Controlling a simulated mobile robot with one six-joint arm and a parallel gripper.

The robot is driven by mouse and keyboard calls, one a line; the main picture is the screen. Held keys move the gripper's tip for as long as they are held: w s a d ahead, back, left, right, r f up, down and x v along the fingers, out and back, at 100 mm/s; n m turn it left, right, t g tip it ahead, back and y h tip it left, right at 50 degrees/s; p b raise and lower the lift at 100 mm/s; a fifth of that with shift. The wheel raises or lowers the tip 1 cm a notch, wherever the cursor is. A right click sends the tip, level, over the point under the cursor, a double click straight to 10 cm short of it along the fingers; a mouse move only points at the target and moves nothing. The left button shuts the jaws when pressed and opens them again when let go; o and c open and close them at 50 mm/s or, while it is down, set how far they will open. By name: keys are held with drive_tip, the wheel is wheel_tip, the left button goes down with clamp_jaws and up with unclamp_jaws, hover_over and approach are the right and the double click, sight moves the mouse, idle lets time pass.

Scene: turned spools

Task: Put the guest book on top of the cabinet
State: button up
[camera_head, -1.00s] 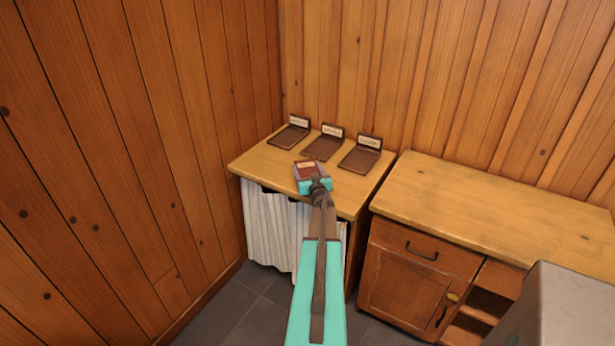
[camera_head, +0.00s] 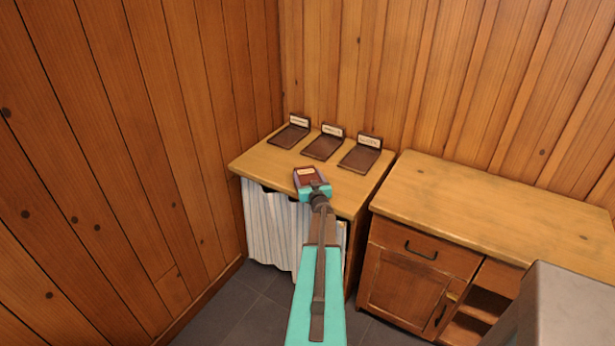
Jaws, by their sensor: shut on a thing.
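My gripper (camera_head: 313,188) is shut on a small dark reddish-brown book with a pale label (camera_head: 306,174), which looks like the guest book. It holds the book over the front part of the curtained wooden cabinet (camera_head: 265,155). I cannot tell whether the book touches the top. A second wooden cabinet (camera_head: 480,200), with a drawer and a door, stands to the right, its top bare where I see it. My gripper and arm hide part of the curtained cabinet's front edge.
Three dark labelled stands, left (camera_head: 289,136), middle (camera_head: 321,148) and right (camera_head: 360,159), sit in a row at the back of the curtained cabinet's top. Plank walls close in the left and back. A grey block (camera_head: 570,310) is at the lower right.

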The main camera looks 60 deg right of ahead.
drive_tip(key=o, duration=1.2)
drive_tip(key=shift+o, duration=0.2)
drive_tip(key=shift+r, duration=0.15)
drive_tip(key=shift+a, duration=0.1)
drive_tip(key=shift+b+v, duration=1.4)
drive_tip(key=shift+v, duration=4.6)
drive_tip(key=shift+r, duration=0.15)
